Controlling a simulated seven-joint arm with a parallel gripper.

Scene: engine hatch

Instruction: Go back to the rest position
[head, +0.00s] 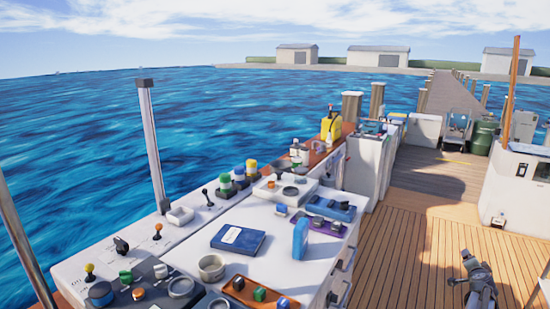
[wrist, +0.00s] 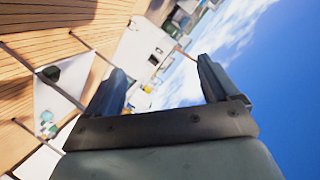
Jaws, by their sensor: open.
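My gripper (wrist: 160,74) shows in the wrist view with its two dark fingers spread wide apart. Nothing is between the fingers. The wrist view is tilted: deck planks lie at its left and sky at its right. In the head view, a grey jointed part that looks like my arm (head: 479,280) stands at the lower right over the wooden deck, apart from the white console (head: 270,215). Its fingers are too small there to make out.
The console top holds a dark blue book-like box (head: 238,240), a blue bottle (head: 300,238), a grey round bowl (head: 211,267) and several knobs and levers. A yellow container (head: 331,126) stands farther back. The deck (head: 405,245) between console and arm is clear.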

